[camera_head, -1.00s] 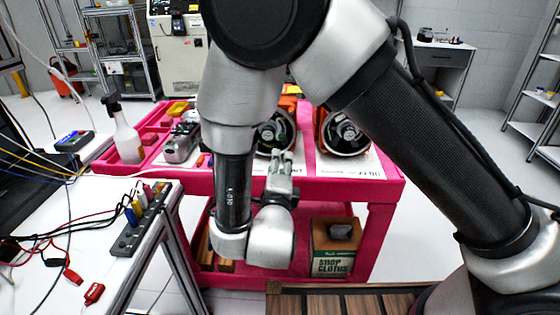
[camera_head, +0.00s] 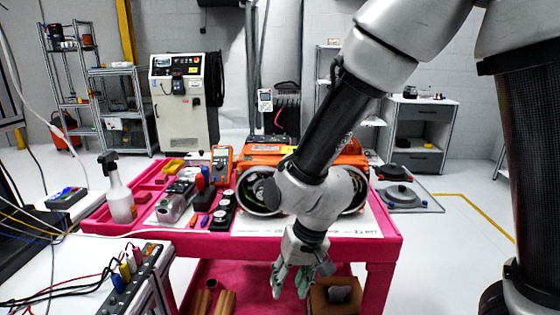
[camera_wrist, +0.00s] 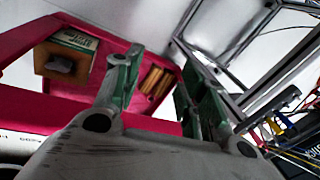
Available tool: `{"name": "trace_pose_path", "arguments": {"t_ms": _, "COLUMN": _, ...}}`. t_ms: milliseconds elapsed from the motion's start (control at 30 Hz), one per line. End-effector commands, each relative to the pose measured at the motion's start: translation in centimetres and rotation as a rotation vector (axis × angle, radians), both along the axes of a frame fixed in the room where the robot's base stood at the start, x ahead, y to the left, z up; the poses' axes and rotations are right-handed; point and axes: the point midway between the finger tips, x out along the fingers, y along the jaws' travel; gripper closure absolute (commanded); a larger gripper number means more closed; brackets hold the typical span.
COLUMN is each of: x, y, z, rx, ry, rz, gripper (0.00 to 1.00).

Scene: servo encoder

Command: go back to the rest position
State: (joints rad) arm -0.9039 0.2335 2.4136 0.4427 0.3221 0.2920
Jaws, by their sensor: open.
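My gripper (camera_head: 292,280) hangs in front of the front edge of the pink cart (camera_head: 395,243), fingers pointing down. In the wrist view my gripper (camera_wrist: 155,85) shows two green-padded fingers spread apart with nothing between them. My arm comes down from the upper right in the head view and hides part of the cart top and the orange-framed units (camera_head: 262,190) on it.
The cart's lower shelf holds a shop cloths box (camera_wrist: 65,55) and copper-coloured bars (camera_wrist: 155,82). A spray bottle (camera_head: 119,192) stands at the cart's left. A bench with a terminal strip (camera_head: 133,278) is at the lower left. Open floor (camera_head: 470,235) lies to the right.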

Motion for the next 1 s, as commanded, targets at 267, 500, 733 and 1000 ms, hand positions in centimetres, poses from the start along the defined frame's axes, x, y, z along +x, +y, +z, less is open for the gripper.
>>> {"name": "trace_pose_path", "arguments": {"t_ms": 267, "x": -1.0, "y": -17.9, "z": 12.0, "rx": -0.140, "ry": 0.005, "rz": 0.231, "gripper": 0.59}}
{"name": "trace_pose_path", "arguments": {"t_ms": 500, "x": -3.4, "y": -29.5, "z": 19.0, "rx": -0.200, "ry": -0.187, "rz": -0.001, "gripper": 0.59}}
{"name": "trace_pose_path", "arguments": {"t_ms": 733, "x": -5.3, "y": -33.7, "z": 22.3, "rx": -0.195, "ry": -0.332, "rz": -0.221, "gripper": 0.59}}
{"name": "trace_pose_path", "arguments": {"t_ms": 1000, "x": -5.4, "y": -34.3, "z": 22.4, "rx": -0.198, "ry": -0.331, "rz": -0.249, "gripper": 0.59}}
